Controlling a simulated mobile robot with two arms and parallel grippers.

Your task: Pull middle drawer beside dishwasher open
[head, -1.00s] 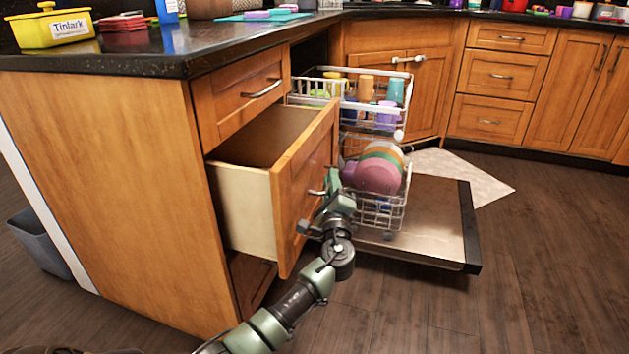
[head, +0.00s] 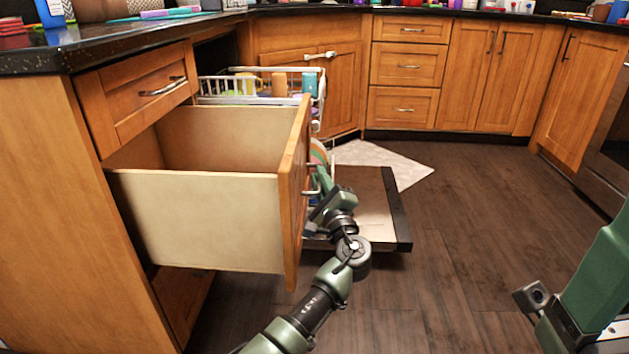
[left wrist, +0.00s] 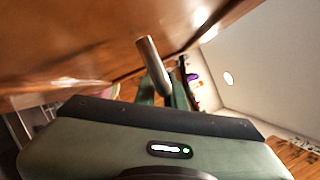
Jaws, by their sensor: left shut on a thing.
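The middle drawer (head: 205,220) is pulled far out from the cabinet under the counter corner, below a shut top drawer (head: 150,90). Its inside is visible and looks empty. My left gripper (head: 319,190) is at the outer side of the drawer front, shut on the drawer's bar handle. In the left wrist view the metal handle (left wrist: 152,58) runs between the green fingers (left wrist: 162,92), close to the wooden drawer front. The fingertips are partly hidden in the head view. Part of my right arm shows at the right edge, but its gripper fingers do not.
The dishwasher door (head: 375,205) lies open beyond the drawer, with its upper rack (head: 262,98) pulled out and holding cups. A pale mat (head: 385,160) lies behind it. The dark wooden floor (head: 470,240) to the right is clear.

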